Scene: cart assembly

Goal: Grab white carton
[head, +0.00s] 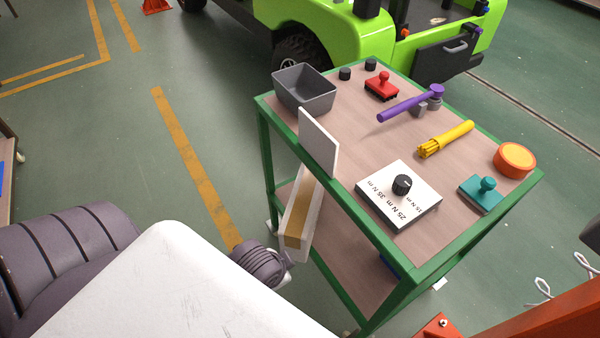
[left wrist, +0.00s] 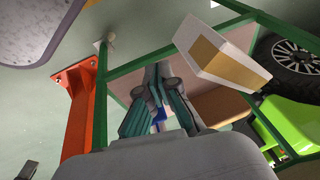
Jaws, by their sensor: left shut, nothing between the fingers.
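The white carton (head: 298,222), with a tan panel on its face, is at the lower level of the green-framed cart, sticking out past the near left side. Its upper part is hidden behind a white panel. In the left wrist view the carton (left wrist: 222,55) is to the right of the fingers, apart from them. My left gripper (left wrist: 160,78) is shut and empty. In the head view only part of the left gripper (head: 283,272) shows, just below the carton's near end. My right gripper is not in view.
The cart top (head: 350,150) holds a grey bin (head: 304,90), a white torque box (head: 390,210), a purple hammer (head: 410,103) and other tools. A green vehicle (head: 350,38) stands behind. An orange-red metal part (head: 540,318) is at lower right. Floor left of the cart is clear.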

